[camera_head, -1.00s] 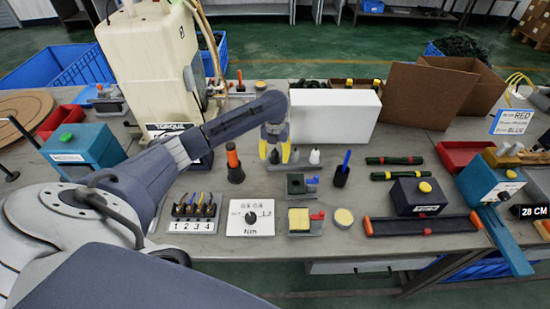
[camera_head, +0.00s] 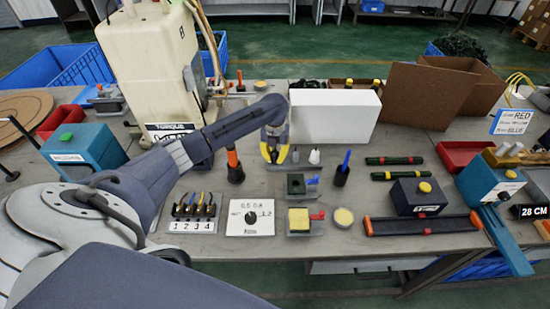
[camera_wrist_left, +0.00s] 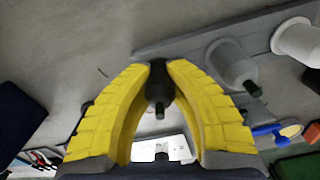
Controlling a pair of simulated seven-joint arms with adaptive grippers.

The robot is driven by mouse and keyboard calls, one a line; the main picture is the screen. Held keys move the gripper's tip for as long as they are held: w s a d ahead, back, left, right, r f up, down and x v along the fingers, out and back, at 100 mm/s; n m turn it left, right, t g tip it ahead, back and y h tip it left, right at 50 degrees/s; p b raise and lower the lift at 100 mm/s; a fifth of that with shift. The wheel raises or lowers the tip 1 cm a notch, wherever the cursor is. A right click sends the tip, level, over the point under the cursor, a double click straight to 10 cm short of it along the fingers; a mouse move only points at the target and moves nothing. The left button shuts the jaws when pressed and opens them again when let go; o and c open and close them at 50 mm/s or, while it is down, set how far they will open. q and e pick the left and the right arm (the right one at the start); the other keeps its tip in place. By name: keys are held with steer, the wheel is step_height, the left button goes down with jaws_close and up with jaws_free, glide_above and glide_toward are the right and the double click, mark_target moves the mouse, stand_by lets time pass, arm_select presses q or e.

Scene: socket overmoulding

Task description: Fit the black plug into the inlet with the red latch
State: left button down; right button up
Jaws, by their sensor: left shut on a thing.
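My left gripper (camera_head: 273,160) has its yellow fingers shut on the black plug (camera_wrist_left: 158,82), which shows between the fingertips in the left wrist view. The plug is at the left end of the grey rack (camera_wrist_left: 180,45); whether it still rests in the rack I cannot tell. The inlet with the red latch is a grey block with a yellow top (camera_head: 299,219), its red latch (camera_head: 318,215) on the right side. It stands on the table nearer the front edge, right of the gripper. My right gripper is not in view.
A grey plug (camera_wrist_left: 231,66) and a white plug (camera_wrist_left: 300,42) stand on the rack. A dark green inlet with a blue latch (camera_head: 312,181) lies between the rack and the red-latch inlet. A black cup (camera_head: 341,175) stands right of it, and a white box (camera_head: 334,115) behind.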

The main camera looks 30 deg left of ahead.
mark_target(275, 152)
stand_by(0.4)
arm_select(q)
step_height(275, 152, up, 19)
steer(key=s+d+f+m, duration=0.2)
steer(key=s+d+f, duration=0.2)
steer(key=s+d, duration=0.5)
steer(key=s+d+f+m, duration=0.3)
steer(key=s+d, duration=0.6)
steer(key=d, duration=0.2)
steer(key=shift+f+m, duration=0.3)
steer(key=shift+f, duration=0.05)
steer(key=shift+f, duration=2.8)
steer(key=shift+f, duration=1.45)
